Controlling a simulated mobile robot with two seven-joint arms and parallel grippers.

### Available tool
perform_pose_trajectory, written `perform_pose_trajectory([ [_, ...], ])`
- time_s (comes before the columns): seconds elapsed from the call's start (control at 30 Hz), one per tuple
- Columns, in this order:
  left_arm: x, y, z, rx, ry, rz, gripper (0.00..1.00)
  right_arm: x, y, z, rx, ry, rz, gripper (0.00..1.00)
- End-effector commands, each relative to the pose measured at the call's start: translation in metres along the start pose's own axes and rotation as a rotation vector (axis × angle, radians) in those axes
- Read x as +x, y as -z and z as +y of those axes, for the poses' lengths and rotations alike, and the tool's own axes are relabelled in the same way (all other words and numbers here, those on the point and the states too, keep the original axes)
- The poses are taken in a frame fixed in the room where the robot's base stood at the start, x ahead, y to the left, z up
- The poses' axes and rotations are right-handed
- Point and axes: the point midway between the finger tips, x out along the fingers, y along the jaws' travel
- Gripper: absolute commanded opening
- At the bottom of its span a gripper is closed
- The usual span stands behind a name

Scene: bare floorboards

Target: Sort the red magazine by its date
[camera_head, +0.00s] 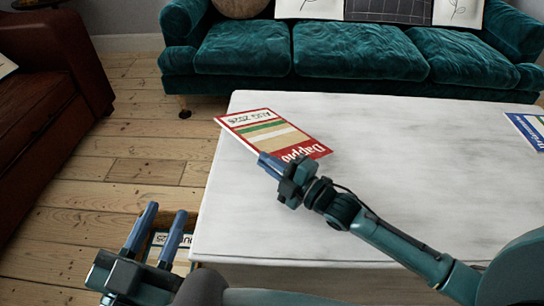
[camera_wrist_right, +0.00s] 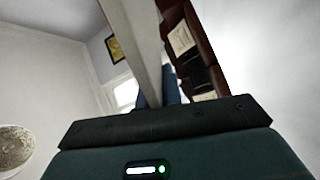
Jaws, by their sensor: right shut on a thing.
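The red magazine (camera_head: 262,136), with a striped cover and the title "Dappio", appears upside down in the head view. A date starting with "AUG" is printed at its far end; I cannot read the year surely. It is at the white table's left side, its far left corner past the edge. My right gripper (camera_head: 270,162) is shut on its near edge. I cannot tell whether it is lifted. In the right wrist view a pale strip, likely the magazine (camera_wrist_right: 140,42), rises between the blue fingers (camera_wrist_right: 158,92). My left gripper (camera_head: 158,232) is open and empty, left of the table.
The white table (camera_head: 300,220) is mostly clear. A blue-edged magazine (camera_head: 528,130) lies at its right edge. Below my left gripper, beside the table, is a partly hidden container with a printed magazine (camera_head: 180,254). A green sofa (camera_head: 345,52) stands behind; a brown sofa (camera_head: 50,90) stands left.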

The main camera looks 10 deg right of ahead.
Motion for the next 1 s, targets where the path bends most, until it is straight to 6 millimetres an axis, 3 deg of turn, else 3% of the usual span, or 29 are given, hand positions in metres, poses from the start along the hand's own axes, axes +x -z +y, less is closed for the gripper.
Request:
perform_pose_trajectory([
  [0.3, 0.0002, 0.0016, 0.0002, -0.003, -0.001, 0.003, 0.33, 0.0005, 0.0009, -0.0001, -0.012, -0.003, 0.002, 0.00],
  [0.33, 0.0002, 0.0017, 0.0002, -0.003, -0.001, 0.003, 0.33, 0.0005, 0.0008, -0.0001, -0.012, -0.003, 0.002, 0.09],
  [0.63, 0.0004, 0.0018, 0.0004, -0.003, -0.001, 0.003, 0.33, 0.0003, 0.0005, -0.0005, -0.010, -0.001, 0.001, 0.33],
  [1.0, 0.0003, 0.0013, 0.0006, -0.002, -0.003, 0.002, 0.33, -0.0001, 0.0000, -0.0019, -0.008, 0.002, 0.000, 0.33],
])
